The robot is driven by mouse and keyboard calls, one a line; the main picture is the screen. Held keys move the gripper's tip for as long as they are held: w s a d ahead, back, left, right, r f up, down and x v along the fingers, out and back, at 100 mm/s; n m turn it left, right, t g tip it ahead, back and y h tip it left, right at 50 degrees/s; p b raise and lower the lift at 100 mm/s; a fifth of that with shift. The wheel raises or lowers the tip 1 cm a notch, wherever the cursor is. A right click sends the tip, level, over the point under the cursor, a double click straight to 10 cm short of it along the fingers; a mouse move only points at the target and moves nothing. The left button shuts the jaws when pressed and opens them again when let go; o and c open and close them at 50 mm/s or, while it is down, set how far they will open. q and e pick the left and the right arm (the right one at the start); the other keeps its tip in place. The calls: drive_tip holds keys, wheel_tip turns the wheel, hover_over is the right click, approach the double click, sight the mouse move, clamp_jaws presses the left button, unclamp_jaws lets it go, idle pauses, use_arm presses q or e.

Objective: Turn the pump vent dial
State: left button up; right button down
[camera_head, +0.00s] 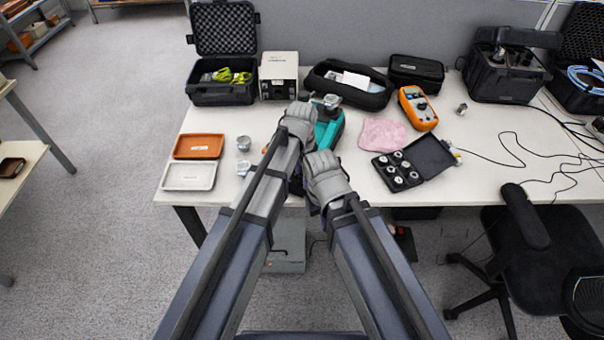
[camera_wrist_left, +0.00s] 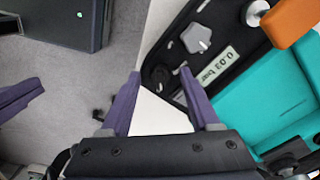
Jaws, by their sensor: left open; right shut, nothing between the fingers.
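The teal pump (camera_head: 327,134) stands on the table, partly hidden behind my arms in the head view. In the left wrist view its teal body (camera_wrist_left: 245,105) has a black panel with a "0.03 bar" display (camera_wrist_left: 219,67). A grey lobed dial (camera_wrist_left: 197,38) sits on the panel beside the display; I cannot read its label. My left gripper (camera_head: 303,108) is at the pump's left side. In its wrist view the left gripper (camera_wrist_left: 160,85) is open and empty, its fingertips short of the dial. My right gripper (camera_head: 319,158) is shut and empty, in front of the pump.
An orange tray (camera_head: 199,146) and a white tray (camera_head: 189,176) lie at the left. A pink cloth (camera_head: 383,134), an orange meter (camera_head: 417,107) and an open black case (camera_head: 427,158) of small parts lie right of the pump. A chair (camera_head: 545,245) stands at the front right.

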use_arm(q)
drive_tip(key=shift+r, duration=0.15)
wheel_tip(320, 180, up, 8)
drive_tip(key=p, duration=0.8)
drive_tip(key=shift+f, duration=0.2)
drive_tip(key=s+a+n, duration=0.6)
drive_tip(key=a+n, duration=0.1)
drive_tip(key=a, duration=0.2)
drive_tip(key=s+a+n, duration=0.5)
drive_tip(key=a+n, duration=0.2)
drive_tip(key=a, duration=0.1)
drive_tip(key=s+d+m+y, duration=0.1)
drive_tip(key=s+d+m, duration=0.3)
drive_tip(key=d, duration=0.7)
drive_tip(key=shift+s, duration=0.8)
drive_tip(key=shift+d, duration=0.1)
idle(0.4)
